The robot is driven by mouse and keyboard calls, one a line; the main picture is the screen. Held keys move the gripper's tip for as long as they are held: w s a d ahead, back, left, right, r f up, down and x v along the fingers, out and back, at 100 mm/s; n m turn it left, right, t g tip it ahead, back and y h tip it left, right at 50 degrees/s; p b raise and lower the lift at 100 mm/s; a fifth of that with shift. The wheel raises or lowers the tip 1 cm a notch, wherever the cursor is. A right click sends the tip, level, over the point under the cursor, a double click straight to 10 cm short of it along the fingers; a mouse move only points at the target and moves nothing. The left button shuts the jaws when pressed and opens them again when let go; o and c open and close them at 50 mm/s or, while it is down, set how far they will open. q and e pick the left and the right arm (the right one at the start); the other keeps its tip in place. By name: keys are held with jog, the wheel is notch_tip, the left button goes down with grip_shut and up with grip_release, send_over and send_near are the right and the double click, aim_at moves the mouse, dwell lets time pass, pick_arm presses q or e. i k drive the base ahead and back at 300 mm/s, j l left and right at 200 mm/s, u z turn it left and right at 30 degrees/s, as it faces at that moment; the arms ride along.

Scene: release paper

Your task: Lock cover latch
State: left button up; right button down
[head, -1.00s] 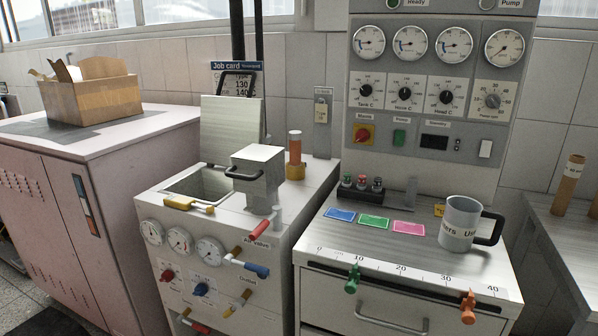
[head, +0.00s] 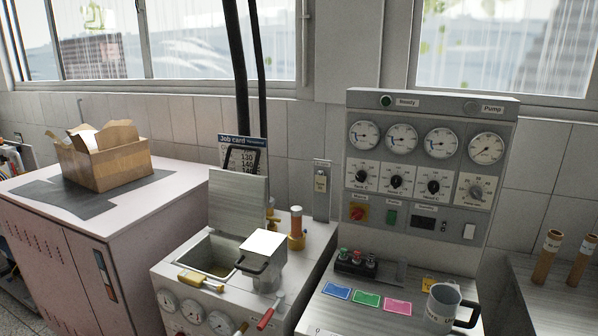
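A raised metal cover (head: 238,198) stands open at the back of a square well (head: 214,252) in the middle machine. A latch with a yellow handle (head: 200,280) lies at the front edge of the well. A metal block with a black handle (head: 262,250) stands just right of the well. A red-handled lever (head: 266,318) is in front of that block. Neither of my grippers shows in the head view.
A control panel (head: 420,240) with gauges and knobs stands at the right. A mug (head: 440,308) and colored cards (head: 367,299) are on the right bench. A cardboard box (head: 104,160) sits on the left cabinet (head: 160,203). Brown tubes (head: 547,258) stand at far right.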

aim_at(280, 298)
jog(key=j+z, duration=0.2)
jog(key=z, duration=0.2)
jog(key=j+z, duration=0.15)
jog(key=z, duration=0.25)
jog(key=k+j+z, duration=0.15)
jog(key=z, duration=0.25)
